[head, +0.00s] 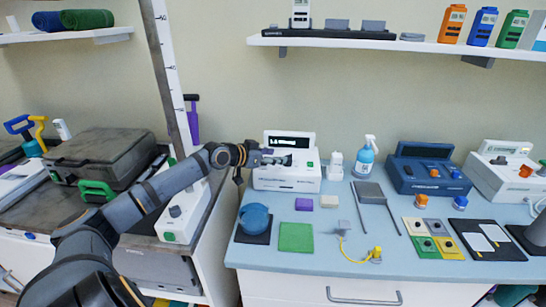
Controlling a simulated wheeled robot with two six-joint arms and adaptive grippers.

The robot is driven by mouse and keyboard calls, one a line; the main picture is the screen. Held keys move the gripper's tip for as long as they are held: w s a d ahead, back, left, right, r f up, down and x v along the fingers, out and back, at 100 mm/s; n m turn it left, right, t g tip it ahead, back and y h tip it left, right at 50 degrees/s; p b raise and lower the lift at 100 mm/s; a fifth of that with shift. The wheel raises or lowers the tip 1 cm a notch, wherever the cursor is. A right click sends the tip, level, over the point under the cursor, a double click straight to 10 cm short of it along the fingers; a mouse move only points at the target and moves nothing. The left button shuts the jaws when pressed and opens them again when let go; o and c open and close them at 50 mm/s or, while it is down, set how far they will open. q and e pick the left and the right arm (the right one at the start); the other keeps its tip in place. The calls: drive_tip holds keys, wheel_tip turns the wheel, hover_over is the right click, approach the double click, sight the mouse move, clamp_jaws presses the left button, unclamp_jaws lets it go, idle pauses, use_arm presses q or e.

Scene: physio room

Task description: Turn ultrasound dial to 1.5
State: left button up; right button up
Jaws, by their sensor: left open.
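A white console (287,179) with a raised display stands at the back left of the blue counter. It has a green button on its front right, and my gripper covers part of its face. I cannot read which is the ultrasound unit or any dial setting. My left gripper (284,159) is open and empty, in front of the first white console's upper face. Whether it touches a dial is unclear.
A shelf (400,43) hangs above. A tall white post (172,75) stands left, behind my arm.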

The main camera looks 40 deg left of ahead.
use_arm(q)
drive_tip(key=shift+s+d+r, duration=0.1)
drive_tip(key=shift+s+r, duration=0.05)
drive_tip(key=shift+s, duration=0.2)
idle(0.4)
